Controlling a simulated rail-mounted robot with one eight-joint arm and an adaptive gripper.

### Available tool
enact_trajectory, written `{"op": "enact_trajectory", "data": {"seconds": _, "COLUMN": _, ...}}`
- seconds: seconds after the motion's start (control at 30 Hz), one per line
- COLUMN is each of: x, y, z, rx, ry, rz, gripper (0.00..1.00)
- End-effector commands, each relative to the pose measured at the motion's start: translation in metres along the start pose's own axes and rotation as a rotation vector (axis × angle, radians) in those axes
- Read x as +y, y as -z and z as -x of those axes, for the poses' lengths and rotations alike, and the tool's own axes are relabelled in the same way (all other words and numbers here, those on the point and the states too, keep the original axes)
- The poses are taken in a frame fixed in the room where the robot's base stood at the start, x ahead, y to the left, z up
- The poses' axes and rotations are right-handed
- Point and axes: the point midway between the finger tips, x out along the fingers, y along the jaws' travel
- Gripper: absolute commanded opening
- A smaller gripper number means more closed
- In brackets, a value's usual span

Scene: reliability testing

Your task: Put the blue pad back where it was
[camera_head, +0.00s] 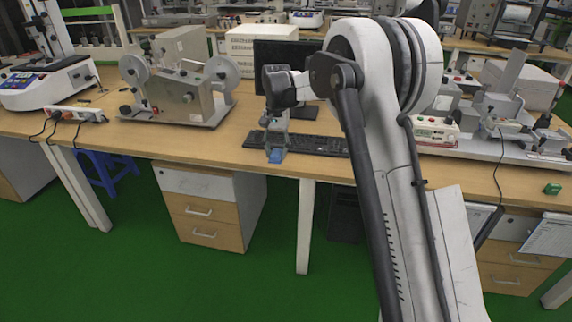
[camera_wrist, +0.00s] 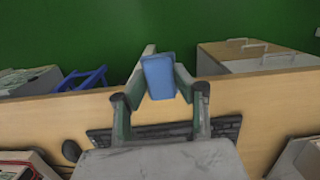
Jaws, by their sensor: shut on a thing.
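The blue pad (camera_wrist: 159,78) is a small flat block between my two fingers in the wrist view. It also shows in the head view (camera_head: 275,156) just below my fingers, over the front edge of the workbench. My gripper (camera_head: 275,148) points down and is shut on the pad. In the wrist view my gripper (camera_wrist: 158,76) has a finger on each side of the pad. The pad appears to be above the bench top; I cannot tell by how much.
A black keyboard (camera_head: 318,145) lies behind and beside my gripper, with a monitor (camera_head: 275,55) behind it. A reel machine (camera_head: 185,97) stands to the left. A test device (camera_head: 436,132) stands to the right, and a small green block (camera_head: 552,188) lies at the far right. Bare wood (camera_head: 225,147) is left of my gripper.

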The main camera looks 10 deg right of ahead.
Motion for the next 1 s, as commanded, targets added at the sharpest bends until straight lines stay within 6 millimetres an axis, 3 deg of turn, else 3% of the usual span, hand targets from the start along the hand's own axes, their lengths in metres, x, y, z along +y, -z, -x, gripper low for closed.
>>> {"op": "enact_trajectory", "data": {"seconds": 0.1, "x": -0.009, "y": 0.006, "z": 0.011, "rx": -0.001, "ry": 0.003, "rz": -0.025, "gripper": 0.0}}
{"op": "enact_trajectory", "data": {"seconds": 0.23, "x": -0.01, "y": 0.016, "z": 0.012, "rx": -0.001, "ry": 0.004, "rz": -0.037, "gripper": 0.0}}
{"op": "enact_trajectory", "data": {"seconds": 0.7, "x": 0.008, "y": 0.099, "z": -0.027, "rx": -0.001, "ry": 0.004, "rz": -0.036, "gripper": 0.0}}
{"op": "enact_trajectory", "data": {"seconds": 1.0, "x": 0.015, "y": 0.128, "z": -0.04, "rx": -0.001, "ry": 0.004, "rz": -0.036, "gripper": 0.0}}
